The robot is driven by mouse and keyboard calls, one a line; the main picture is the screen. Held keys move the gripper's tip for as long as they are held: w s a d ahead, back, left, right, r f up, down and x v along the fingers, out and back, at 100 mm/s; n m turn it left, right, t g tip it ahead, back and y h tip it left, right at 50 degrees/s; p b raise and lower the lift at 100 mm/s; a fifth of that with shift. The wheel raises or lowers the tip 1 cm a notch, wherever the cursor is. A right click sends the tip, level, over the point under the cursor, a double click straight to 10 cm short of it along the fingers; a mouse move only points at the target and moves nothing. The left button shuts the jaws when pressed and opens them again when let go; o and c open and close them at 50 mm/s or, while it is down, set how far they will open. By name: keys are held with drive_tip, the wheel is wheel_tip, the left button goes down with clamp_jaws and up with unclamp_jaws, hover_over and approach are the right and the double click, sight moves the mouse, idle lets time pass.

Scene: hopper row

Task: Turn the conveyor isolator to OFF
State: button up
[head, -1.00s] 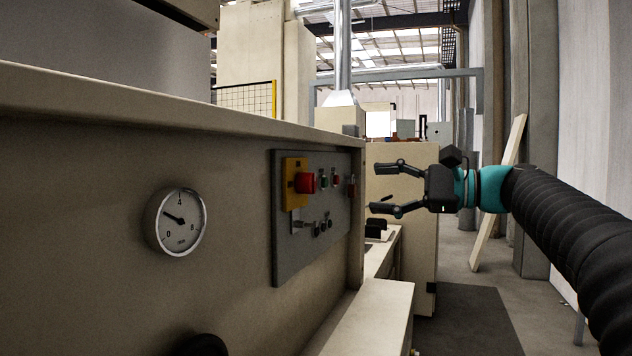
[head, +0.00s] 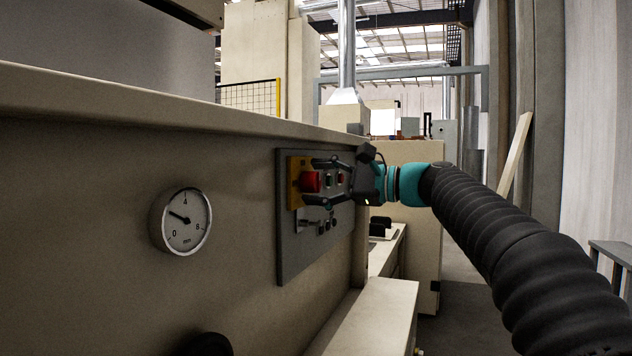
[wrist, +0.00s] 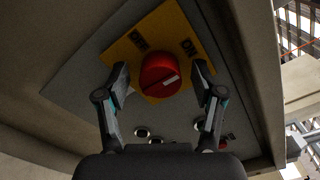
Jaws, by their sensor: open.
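The isolator is a red round knob (wrist: 159,75) on a yellow plate (wrist: 127,50) marked OFF and ON in the wrist view. A short white mark lies on the knob's face toward its lower right, on the ON side rather than the OFF side. In the head view the red knob (head: 310,181) and yellow plate (head: 294,189) sit on a grey panel (head: 297,247). My gripper (wrist: 161,67) is open, with one finger on each side of the knob. Contact with it cannot be told. My gripper (head: 311,180) partly covers the panel in the head view.
Small buttons (wrist: 155,141) sit on the panel below the plate, close to my fingers. A round dial gauge (head: 181,220) is on the machine wall to the left. A ledge (head: 372,315) juts out below the panel. The floor to the right has free room.

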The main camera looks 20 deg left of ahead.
drive_tip(key=shift+a, duration=0.25)
drive_tip(key=c, duration=1.1)
drive_tip(key=shift+c, duration=0.2)
